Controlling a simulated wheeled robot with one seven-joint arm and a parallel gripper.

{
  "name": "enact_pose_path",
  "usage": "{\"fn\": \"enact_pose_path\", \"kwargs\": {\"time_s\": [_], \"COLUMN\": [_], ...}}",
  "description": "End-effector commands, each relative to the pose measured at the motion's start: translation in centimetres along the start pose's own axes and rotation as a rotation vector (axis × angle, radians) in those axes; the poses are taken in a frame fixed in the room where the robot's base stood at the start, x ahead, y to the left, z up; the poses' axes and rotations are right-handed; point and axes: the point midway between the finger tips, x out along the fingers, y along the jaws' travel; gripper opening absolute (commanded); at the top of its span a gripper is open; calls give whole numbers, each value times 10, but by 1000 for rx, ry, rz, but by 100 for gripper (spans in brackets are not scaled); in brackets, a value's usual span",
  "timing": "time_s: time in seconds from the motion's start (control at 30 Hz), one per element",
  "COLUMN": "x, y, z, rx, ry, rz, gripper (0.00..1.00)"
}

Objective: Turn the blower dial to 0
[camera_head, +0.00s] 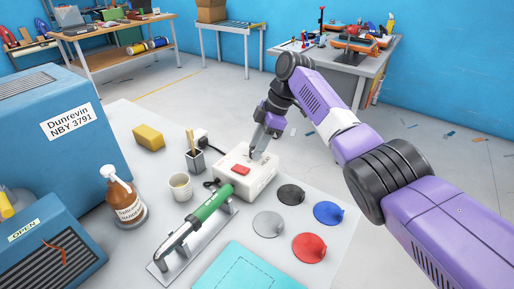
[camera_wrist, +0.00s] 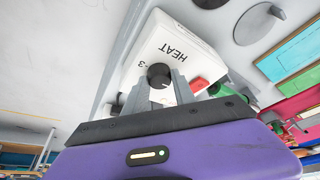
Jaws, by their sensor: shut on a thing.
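A white control box (camera_head: 244,177) with a red switch (camera_head: 240,170) stands on the grey table in the head view. In the wrist view the box (camera_wrist: 188,52) carries the word HEAT and a "3" beside a round black dial (camera_wrist: 159,75). My gripper (camera_head: 256,153) reaches down onto the box top from above. In the wrist view its two grey fingers (camera_wrist: 160,88) stand on either side of the dial, shut on it. The dial's pointer setting cannot be read. In the head view the fingers hide the dial.
A green-handled tool (camera_head: 210,205) lies on a metal stand in front of the box. A cup (camera_head: 180,187), a brown bottle (camera_head: 124,197), a yellow sponge (camera_head: 149,137) and a brush holder (camera_head: 195,160) stand left. Several round valve discs (camera_head: 309,247) lie right. A blue machine (camera_head: 50,130) fills the left.

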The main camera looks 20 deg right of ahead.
Motion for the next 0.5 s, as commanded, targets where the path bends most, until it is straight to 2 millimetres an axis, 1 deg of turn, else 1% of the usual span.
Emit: {"fn": "enact_pose_path", "kwargs": {"time_s": [0.37, 0.4, 0.47, 0.5], "x": [0, 0, 0, 0], "y": [0, 0, 0, 0], "z": [-1, -1, -1, -1], "rx": [-6, -6, -6, -5], "ry": [1, 1, 0, 0], "rz": [-2, -2, -2, -2], "gripper": [0, 37, 49, 52]}}
